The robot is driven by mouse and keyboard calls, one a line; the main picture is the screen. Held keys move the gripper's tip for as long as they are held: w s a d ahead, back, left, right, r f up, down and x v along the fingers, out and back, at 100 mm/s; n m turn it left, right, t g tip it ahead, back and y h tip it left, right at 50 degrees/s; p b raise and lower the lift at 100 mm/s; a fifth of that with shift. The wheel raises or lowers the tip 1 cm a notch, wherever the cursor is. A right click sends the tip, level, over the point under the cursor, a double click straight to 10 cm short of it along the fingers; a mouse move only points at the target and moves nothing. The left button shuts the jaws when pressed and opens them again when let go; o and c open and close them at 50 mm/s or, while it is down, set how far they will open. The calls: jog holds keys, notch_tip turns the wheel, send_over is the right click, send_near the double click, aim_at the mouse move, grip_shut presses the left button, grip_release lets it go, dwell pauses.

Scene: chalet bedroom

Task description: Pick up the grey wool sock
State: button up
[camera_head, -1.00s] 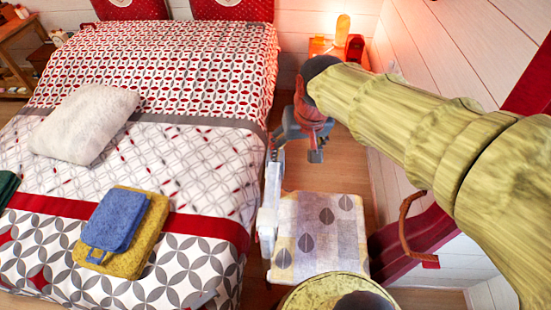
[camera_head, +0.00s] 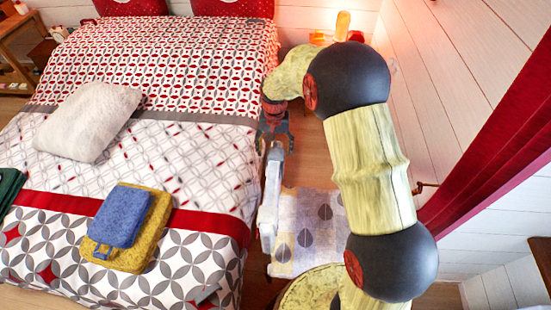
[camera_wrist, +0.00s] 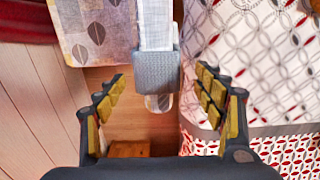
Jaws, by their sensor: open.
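A grey, knitted-looking piece (camera_wrist: 155,70), which appears to be the grey wool sock, lies across the end of a white ribbed bar in the wrist view. My gripper (camera_wrist: 160,78) is open, with one finger on each side of this grey piece. I cannot tell whether they touch or how much height is between them. In the head view my gripper (camera_head: 276,138) hangs beside the bed's right edge, above the far end of the white bar (camera_head: 269,200). There the grey piece is not clearly visible.
The bed (camera_head: 190,150) fills the left, with a white pillow (camera_head: 90,122), a blue folded cloth (camera_head: 118,215) and a yellow one (camera_head: 150,240). A patterned rug (camera_head: 305,225) lies right of the bar. A red curtain (camera_head: 500,150) hangs at right, and a lit lamp (camera_head: 342,25) stands behind.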

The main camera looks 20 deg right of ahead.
jog(key=f+b, duration=0.1)
jog(key=f, duration=0.3)
jog(key=f+b, duration=0.2)
jog(key=f, duration=0.2)
jog(key=shift+s+d, duration=0.1)
jog(key=shift+s, duration=0.1)
jog(key=shift+c, duration=1.3)
jog(key=c, duration=1)
jog(key=shift+r, duration=0.1)
